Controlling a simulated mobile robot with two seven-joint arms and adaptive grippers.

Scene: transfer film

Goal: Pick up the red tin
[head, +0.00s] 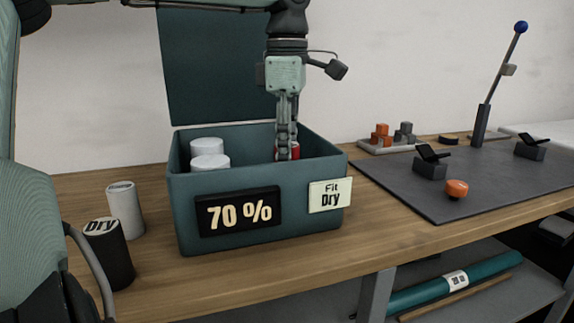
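The red tin (296,151) stands inside the teal box, toward its right side. Only slivers of red show on either side of my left gripper's finger, and the box wall hides its lower part. My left gripper (284,150) points straight down into the box, in front of the tin in this view. I see its fingers edge-on, so I cannot tell whether they are open or shut on the tin. The open teal box (260,230) bears a "70 %" display (239,212) and a "Fit Dry" label (330,195). My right gripper is not in view.
Two white-topped tins (210,162) stand in the box's left part. The raised lid (215,70) is behind. A white tin (125,208) and a black "Dry" canister (109,252) stand left of the box. A dark mat (440,195) with fixtures lies right.

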